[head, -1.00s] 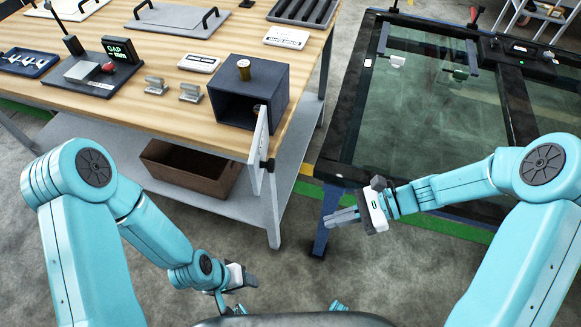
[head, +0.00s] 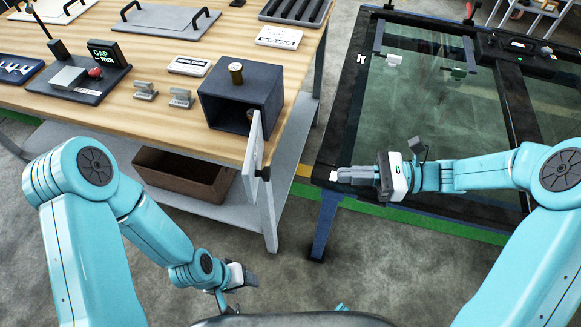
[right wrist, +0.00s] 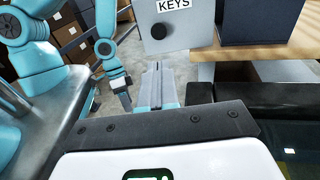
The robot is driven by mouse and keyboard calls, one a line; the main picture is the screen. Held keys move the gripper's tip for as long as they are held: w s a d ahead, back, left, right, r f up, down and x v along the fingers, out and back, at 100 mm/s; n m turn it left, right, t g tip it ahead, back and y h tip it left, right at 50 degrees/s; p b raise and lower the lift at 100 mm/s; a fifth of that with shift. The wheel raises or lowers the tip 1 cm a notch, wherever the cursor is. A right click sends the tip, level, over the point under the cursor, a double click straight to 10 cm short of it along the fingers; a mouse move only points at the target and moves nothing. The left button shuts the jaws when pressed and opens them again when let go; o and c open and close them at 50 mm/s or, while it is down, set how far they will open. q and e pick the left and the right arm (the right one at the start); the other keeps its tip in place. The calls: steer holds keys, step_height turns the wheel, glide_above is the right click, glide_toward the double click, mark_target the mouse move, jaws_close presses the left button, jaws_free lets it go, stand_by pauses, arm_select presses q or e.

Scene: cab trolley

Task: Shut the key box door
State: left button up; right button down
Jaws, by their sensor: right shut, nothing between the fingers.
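The dark key box (head: 245,92) stands at the right front corner of the wooden table, its front open. Its pale door (head: 254,146) is swung out toward me, seen nearly edge-on. In the right wrist view the door (right wrist: 188,18) shows its face, with a KEYS label and a round dark knob (right wrist: 158,31). My right gripper (head: 340,174) is shut and empty, to the right of the door and apart from it; its fingers (right wrist: 156,85) show below the door in the right wrist view. My left gripper (head: 248,277) is low at the front, away from the box; its jaws are unclear.
A dark-framed glass panel (head: 440,115) is at the right. A brown bin (head: 183,174) sits on the lower shelf.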

steer(key=w+a, duration=0.1)
steer(key=a, duration=1.2)
steer(key=shift+a+f+p, duration=0.15)
steer(key=shift+a+p, duration=0.25)
steer(key=shift+w, duration=0.1)
